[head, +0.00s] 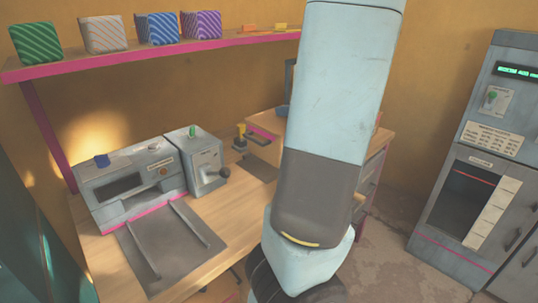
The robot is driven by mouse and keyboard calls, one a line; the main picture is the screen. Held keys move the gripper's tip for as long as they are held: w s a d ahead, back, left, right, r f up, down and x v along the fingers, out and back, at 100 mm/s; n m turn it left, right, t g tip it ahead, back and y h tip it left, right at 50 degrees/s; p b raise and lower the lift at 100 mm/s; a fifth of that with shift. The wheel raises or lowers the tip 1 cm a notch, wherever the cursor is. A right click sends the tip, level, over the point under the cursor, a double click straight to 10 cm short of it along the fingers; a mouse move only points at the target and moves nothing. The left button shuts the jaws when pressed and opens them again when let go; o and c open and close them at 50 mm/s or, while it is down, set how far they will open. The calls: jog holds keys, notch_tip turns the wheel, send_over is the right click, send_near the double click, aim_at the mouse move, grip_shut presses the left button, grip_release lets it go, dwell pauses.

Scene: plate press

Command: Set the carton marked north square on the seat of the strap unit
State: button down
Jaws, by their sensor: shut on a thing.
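My arm crosses the middle of the head view, and my gripper is not in view; its end is hidden behind or below the arm. What it holds cannot be seen. No carton marked north can be made out. A grey machine (125,187) stands on the wooden bench, with a slot in its front and a small label too small to read. A dark flat plate (168,243) with two raised rails lies in front of it. I cannot tell which machine is the strap unit.
A shelf (130,57) holds striped boxes: green (36,43), pale (103,34), blue (157,28) and purple (201,25). A levered grey unit (196,163) adjoins the machine. The wooden bench (100,262) has bare room. A tall grey cabinet (470,185) stands right.

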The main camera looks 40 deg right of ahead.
jog(key=shift+w+d+f, duration=0.1)
jog(key=shift+w+d, duration=0.1)
jog(key=shift+w, duration=0.35)
jog(key=w+d+f, duration=0.7)
jog(key=w+f, duration=0.4)
jog(key=f, duration=0.1)
jog(key=shift+w+f, duration=0.2)
jog(key=shift+f, duration=0.2)
jog(key=c, duration=0.8)
grip_release()
jog(key=shift+f, duration=0.1)
